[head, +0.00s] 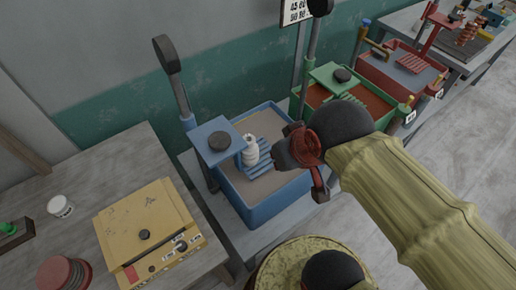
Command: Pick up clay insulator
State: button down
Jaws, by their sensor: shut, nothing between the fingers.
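The clay insulator (251,152) is a small pale, ribbed upright piece. It stands in the blue bin (259,211), at the blue slatted rack and close to the blue plate with a dark knob. My gripper (317,190), dark and red, hangs at the right side of the blue bin, to the right of the insulator and apart from it. It is shut and empty. My arm in a tan sleeve comes in from the right and covers part of the bin's right side.
A green bin (353,113) and a red bin (402,75) stand farther right. A grey table (92,165) at left holds a yellow box (150,226), a white cup (60,206) and a red ribbed piece (64,274). Upright posts rise behind the bins. The floor at right is clear.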

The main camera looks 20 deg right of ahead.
aim_at(249, 156)
jog(key=k+j+u, duration=0.15)
jog(key=u, duration=0.3)
jog(key=k+j+u, duration=0.15)
jog(key=u, duration=0.3)
